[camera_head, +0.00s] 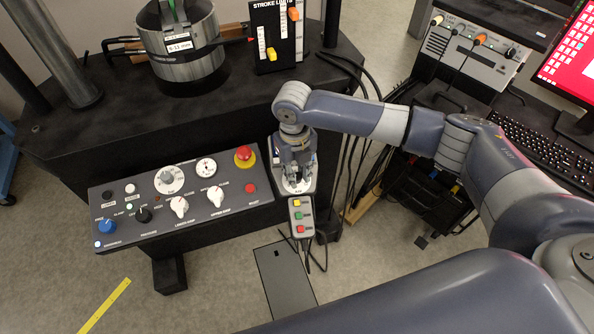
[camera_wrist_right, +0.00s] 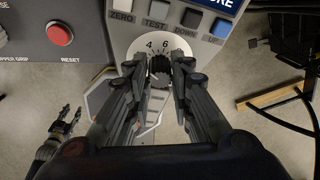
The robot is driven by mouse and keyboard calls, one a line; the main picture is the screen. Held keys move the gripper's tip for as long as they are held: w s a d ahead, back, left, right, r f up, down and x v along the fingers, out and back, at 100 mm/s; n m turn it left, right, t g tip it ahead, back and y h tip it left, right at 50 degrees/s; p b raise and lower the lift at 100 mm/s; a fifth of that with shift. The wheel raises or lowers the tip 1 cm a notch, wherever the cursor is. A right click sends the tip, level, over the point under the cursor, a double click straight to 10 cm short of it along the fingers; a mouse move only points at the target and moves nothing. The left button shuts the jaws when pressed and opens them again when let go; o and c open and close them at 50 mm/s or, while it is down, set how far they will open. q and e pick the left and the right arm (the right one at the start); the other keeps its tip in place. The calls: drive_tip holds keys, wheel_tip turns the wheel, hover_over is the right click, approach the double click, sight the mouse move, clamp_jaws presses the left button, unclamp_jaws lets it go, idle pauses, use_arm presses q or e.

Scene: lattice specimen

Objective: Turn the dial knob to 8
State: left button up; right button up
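The dial knob (camera_wrist_right: 160,68) is black and ribbed, in the middle of a round white dial (camera_wrist_right: 143,46) marked with numbers; 4 and 6 can be read above it in the right wrist view. The other numbers and the pointer are hidden or too small to tell. My right gripper (camera_wrist_right: 160,72) has a finger on each side of the knob, seemingly touching it. In the head view my right gripper (camera_head: 298,172) points down over the handheld controller and hides the knob. My left gripper (camera_wrist_right: 68,117) shows only in the right wrist view, open and empty, lower left.
A grey control panel (camera_head: 235,232) with several knobs and a red emergency button (camera_head: 245,155) lies left of the right gripper. Yellow, green and red buttons (camera_head: 299,215) sit just below it. Black cables hang to the right. A keyboard (camera_head: 540,150) is at the far right.

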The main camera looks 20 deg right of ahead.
clamp_jaws()
drive_tip(key=shift+r+m+p, duration=0.15)
drive_tip(key=shift+m+p, duration=0.45)
drive_tip(key=shift+p, duration=0.25)
drive_tip(key=shift+d+m+y+p, duration=0.1)
drive_tip(key=shift+m+y+p, duration=0.4)
drive_tip(key=shift+m+p, duration=0.65)
drive_tip(key=m+y+p, duration=0.1)
drive_tip(key=m+p, duration=0.2)
drive_tip(key=m, duration=0.1)
drive_tip(key=shift+s+d+m, duration=0.1)
drive_tip(key=shift+m, duration=0.15)
drive_tip(key=m+p, duration=0.1)
drive_tip(key=m, duration=0.2)
drive_tip(key=m+t+y+p, duration=0.1)
drive_tip(key=m+p, duration=0.1)
drive_tip(key=m, duration=0.1)
drive_tip(key=shift+s+d+t, duration=0.1)
drive_tip(key=shift+t, duration=0.2)
drive_tip(key=m+t+p, duration=0.1)
drive_tip(key=m+p, duration=0.2)
drive_tip(key=m, duration=0.2)
drive_tip(key=shift+y, duration=0.3)
drive_tip(key=shift+f, duration=0.2)
drive_tip(key=o, duration=0.9)
unclamp_jaws()
